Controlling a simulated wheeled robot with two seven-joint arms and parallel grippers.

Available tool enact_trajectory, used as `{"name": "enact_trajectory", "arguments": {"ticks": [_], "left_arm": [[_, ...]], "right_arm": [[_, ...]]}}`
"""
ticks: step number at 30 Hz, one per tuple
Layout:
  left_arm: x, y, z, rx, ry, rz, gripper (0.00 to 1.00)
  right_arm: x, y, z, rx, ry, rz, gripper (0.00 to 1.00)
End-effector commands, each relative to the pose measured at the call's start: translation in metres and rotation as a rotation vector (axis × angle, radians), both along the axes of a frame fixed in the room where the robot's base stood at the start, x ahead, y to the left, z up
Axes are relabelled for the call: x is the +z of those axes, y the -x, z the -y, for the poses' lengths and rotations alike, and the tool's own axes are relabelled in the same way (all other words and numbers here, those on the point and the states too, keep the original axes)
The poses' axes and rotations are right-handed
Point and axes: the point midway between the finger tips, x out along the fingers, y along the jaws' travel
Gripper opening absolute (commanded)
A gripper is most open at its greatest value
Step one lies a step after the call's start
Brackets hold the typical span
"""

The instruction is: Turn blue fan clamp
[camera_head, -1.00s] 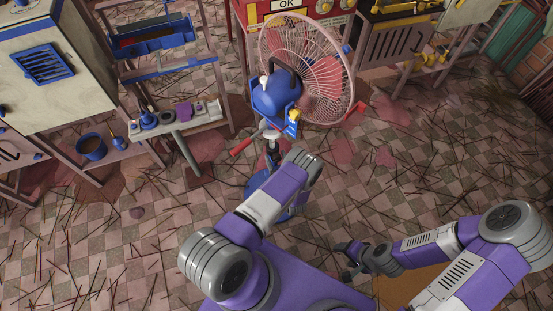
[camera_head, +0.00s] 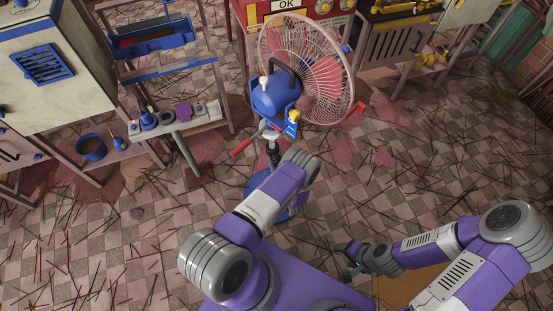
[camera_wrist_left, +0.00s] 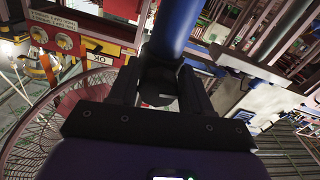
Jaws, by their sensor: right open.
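The fan (camera_head: 305,75) has a pinkish wire cage, a blue motor housing and a thin stand on a blue base. My left wrist lies in front of the stand and hides my left fingers in the head view. In the left wrist view my left gripper (camera_wrist_left: 160,75) has its fingers apart, with a blue cylinder (camera_wrist_left: 178,25) at their tips; contact is unclear. My right gripper (camera_head: 352,260) is open and empty, low at right.
A shelf with a blue tray (camera_head: 155,42) and small parts stands left of the fan. A blue bucket (camera_head: 91,146) is further left. A red panel marked OK (camera_head: 290,5) is behind the fan. Sticks litter the checkered floor.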

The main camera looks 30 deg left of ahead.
Motion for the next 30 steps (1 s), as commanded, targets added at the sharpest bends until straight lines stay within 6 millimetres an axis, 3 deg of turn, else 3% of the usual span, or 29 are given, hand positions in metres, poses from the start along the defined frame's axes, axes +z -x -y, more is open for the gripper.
{"name": "enact_trajectory", "arguments": {"ticks": [3,13,24,30], "left_arm": [[0.0,0.0,0.0,0.0,0.0,-0.001,0.66],[0.0,0.003,0.004,-0.001,0.0,-0.001,0.66],[0.001,0.039,0.047,-0.003,0.001,-0.003,0.66],[0.0,0.049,0.057,0.0,0.0,-0.001,0.66]], "right_arm": [[0.0,0.0,0.0,0.0,0.0,0.0,0.66],[0.002,0.0,0.0,0.0,0.0,0.0,0.66],[0.018,0.0,0.0,0.0,0.0,0.0,0.66],[0.021,0.0,0.0,0.0,0.0,0.0,0.66]]}}
